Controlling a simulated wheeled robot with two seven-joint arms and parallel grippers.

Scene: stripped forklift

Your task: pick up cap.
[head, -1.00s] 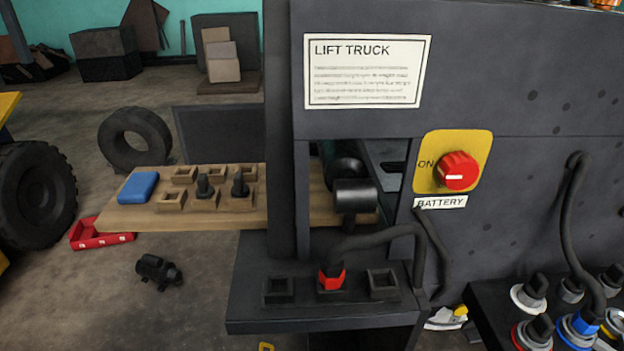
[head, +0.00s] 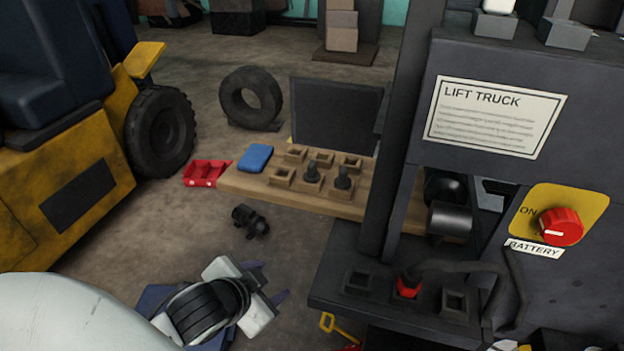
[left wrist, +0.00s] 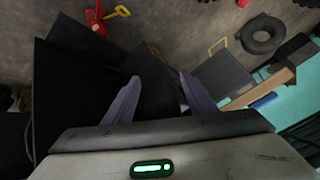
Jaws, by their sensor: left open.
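I cannot tell for sure which thing is the cap. My left gripper (head: 268,281) is at the lower middle of the head view, left of the black ledge and nearer than the board. Its purple fingers also show in the left wrist view (left wrist: 160,92), spread apart with nothing between them. My right gripper is not in view.
A black ledge (head: 330,291) holds square sockets and a red plug (head: 408,287) with a cable. A red battery knob (head: 561,227) is at right. A black motor-like part (head: 250,221) and a tyre (head: 250,97) are on the floor.

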